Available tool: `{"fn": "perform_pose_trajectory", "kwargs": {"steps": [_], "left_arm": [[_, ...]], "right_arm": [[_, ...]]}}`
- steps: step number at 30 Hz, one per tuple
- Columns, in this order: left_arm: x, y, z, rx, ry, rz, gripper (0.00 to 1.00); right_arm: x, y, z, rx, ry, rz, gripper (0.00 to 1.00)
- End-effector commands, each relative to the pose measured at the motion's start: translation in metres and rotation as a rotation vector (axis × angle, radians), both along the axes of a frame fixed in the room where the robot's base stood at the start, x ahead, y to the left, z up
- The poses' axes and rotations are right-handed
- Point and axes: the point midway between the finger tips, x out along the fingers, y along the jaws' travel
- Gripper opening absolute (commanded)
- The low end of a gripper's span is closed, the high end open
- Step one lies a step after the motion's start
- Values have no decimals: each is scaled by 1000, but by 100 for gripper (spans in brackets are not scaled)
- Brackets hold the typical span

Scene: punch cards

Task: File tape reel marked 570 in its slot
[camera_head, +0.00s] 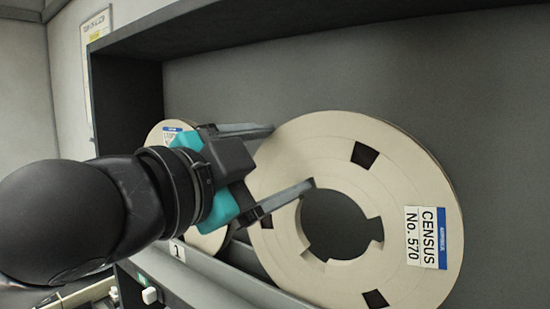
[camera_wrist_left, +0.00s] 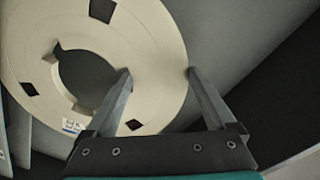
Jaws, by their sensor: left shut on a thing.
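The large beige tape reel (camera_head: 400,180) has a white and blue label (camera_head: 427,236) reading CENSUS No. 570. It stands on its edge inside a dark shelf recess, tilted toward the back wall. My left gripper (camera_head: 292,156) is shut on the reel's ring, with one finger at the outer rim and the other in the hub hole. In the left wrist view the reel (camera_wrist_left: 160,30) shows the same grip (camera_wrist_left: 158,71). Whether its lower edge touches the shelf I cannot tell. My right gripper is in neither view.
A second beige reel (camera_head: 163,132) stands to the left, partly hidden behind my left gripper. A tag marked 1 (camera_head: 177,251) is on the shelf's front edge. The recess's dark side wall (camera_head: 128,105) is at left. The grey back wall (camera_head: 480,80) is bare above the reel.

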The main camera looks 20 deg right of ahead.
Motion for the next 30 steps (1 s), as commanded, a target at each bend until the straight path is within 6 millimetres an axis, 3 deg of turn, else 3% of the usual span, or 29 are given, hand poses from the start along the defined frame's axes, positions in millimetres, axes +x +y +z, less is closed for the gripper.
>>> {"fn": "perform_pose_trajectory", "kwargs": {"steps": [30], "left_arm": [[0,0,-16,-4,-3,-1,0]], "right_arm": [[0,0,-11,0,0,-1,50]]}}
